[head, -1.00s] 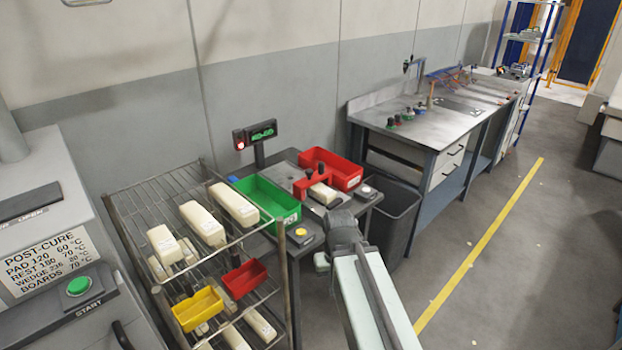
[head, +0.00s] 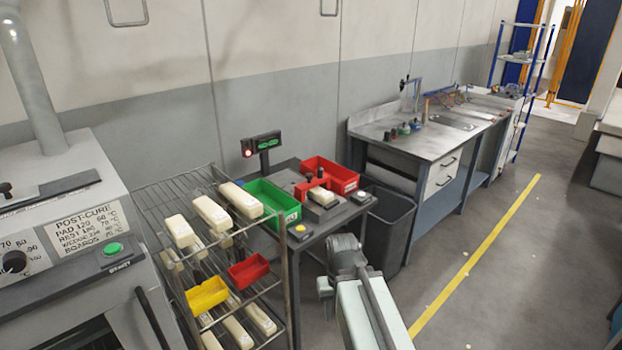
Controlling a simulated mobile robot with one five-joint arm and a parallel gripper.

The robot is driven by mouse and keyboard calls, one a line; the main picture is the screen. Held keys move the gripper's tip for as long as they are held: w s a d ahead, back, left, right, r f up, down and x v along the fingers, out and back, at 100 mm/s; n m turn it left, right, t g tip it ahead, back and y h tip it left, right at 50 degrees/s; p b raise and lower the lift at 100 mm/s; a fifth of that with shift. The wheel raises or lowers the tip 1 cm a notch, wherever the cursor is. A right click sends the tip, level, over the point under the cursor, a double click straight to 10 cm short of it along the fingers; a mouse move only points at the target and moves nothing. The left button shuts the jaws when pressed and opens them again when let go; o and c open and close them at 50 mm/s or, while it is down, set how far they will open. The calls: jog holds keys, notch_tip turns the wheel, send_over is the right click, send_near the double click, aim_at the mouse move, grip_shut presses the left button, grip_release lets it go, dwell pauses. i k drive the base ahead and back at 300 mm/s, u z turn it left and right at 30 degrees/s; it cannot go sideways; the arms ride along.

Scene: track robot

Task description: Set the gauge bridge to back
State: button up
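The gauge bridge (head: 309,185) looks like a red, low frame with black knobs on the small dark table. It stands between the green bin (head: 273,202) and the red bin (head: 332,172). A cream block (head: 323,197) lies at the bridge's front right side; I cannot tell whether it is under it. My gripper (head: 325,287) is in front of the table, apart from the bridge. My own wrist hides most of it, so its fingers do not show clearly.
A display (head: 262,144) with a lit red lamp stands behind the table. A wire rack (head: 183,190) with cream blocks and small bins is at left, a grey waste bin (head: 389,225) at right. Open floor lies right of my arm.

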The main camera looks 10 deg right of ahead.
aim_at(323, 180)
jog(key=u, duration=2.8)
jog(key=k, duration=0.85)
jog(key=z, duration=1.55)
jog(key=i, duration=1)
